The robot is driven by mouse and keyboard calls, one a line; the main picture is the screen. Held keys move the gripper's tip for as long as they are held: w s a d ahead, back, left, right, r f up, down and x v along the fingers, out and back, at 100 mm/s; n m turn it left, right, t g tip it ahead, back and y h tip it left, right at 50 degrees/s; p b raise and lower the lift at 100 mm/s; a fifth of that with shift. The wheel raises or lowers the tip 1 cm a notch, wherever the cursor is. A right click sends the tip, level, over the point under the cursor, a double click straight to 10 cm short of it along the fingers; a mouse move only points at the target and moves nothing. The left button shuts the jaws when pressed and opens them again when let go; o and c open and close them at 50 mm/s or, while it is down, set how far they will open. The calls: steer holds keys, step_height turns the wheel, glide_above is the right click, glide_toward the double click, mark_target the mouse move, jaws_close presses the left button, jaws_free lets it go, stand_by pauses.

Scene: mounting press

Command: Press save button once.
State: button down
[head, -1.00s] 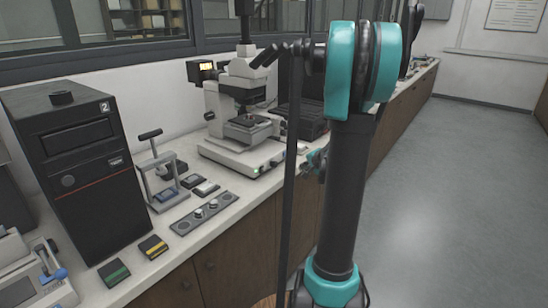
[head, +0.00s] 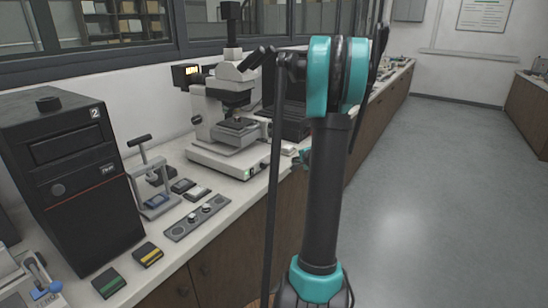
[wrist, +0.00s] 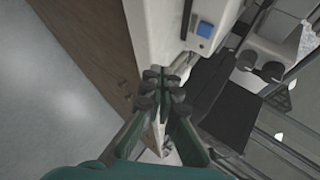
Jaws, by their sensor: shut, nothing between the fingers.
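My gripper (wrist: 163,84) is shut and empty in the wrist view, its fingertips over the edge of the pale counter (wrist: 158,40). A small blue square (wrist: 204,30) sits on a white device face ahead and right of the fingertips, apart from them; I cannot read a label, so I cannot tell whether it is the save button. In the head view the white microscope (head: 232,120) stands on the counter, with a small green light on its base front. My gripper is mostly hidden there behind my arm; a teal part shows right of the microscope base.
A black computer tower (head: 75,180) stands at the left. A small press stand (head: 150,185), a grey strip with knobs (head: 196,218) and green and yellow blocks (head: 148,254) lie on the counter. A dark laptop-like device (head: 285,120) is behind my arm. The floor at right is clear.

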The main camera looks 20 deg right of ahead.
mark_target(275, 157)
steer(key=shift+w+a, duration=1.15)
steer(key=shift+w, duration=0.3)
steer(key=shift+w+a, duration=1.1)
steer(key=shift+w, duration=0.35)
steer(key=shift+w+a, duration=0.25)
steer(key=shift+w, duration=0.05)
steer(key=shift+w+a, duration=0.25)
steer(key=shift+w, duration=0.05)
steer(key=shift+s+d, duration=0.5)
steer(key=shift+s, duration=0.15)
stand_by(0.4)
steer(key=shift+s+d, duration=0.8)
steer(key=shift+s, duration=0.2)
steer(key=shift+s+d, duration=0.75)
steer(key=shift+s, duration=0.2)
